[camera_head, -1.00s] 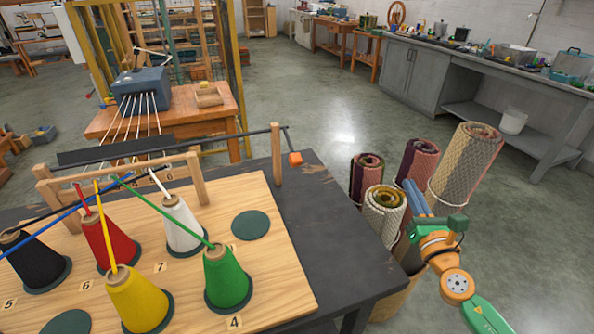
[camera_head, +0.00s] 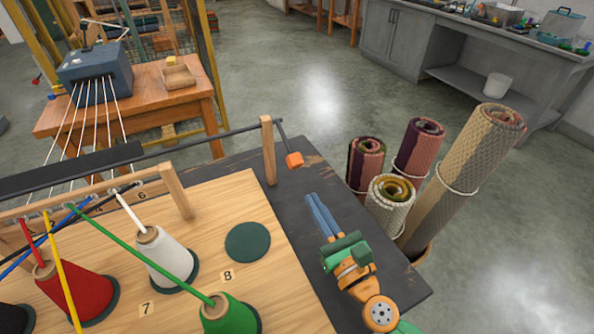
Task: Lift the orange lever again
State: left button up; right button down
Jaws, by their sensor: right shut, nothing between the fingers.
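The orange lever (camera_head: 294,160) is a small orange block at the end of a thin dark arm. That arm hangs from a dark bar (camera_head: 208,139) by a wooden post (camera_head: 268,150) at the table's back right. My right gripper (camera_head: 308,197) has blue fingers, shut and empty. It is over the dark table edge, in front of the lever, with its tips toward the lever and a gap between them. My left gripper is not in view.
White (camera_head: 165,258), red (camera_head: 75,290) and green (camera_head: 228,314) yarn cones stand on the wooden board (camera_head: 215,205), with strands running up. An empty dark green disc (camera_head: 248,242) lies near the board's right. Rolled rugs (camera_head: 465,175) stand in a basket right of the table.

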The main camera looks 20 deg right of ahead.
aim_at(287, 144)
jog(key=p+x, duration=0.1)
jog(key=x, duration=0.7)
jog(key=shift+w, duration=0.2)
jog(key=shift+r+p, duration=0.15)
jog(key=shift+p, duration=0.15)
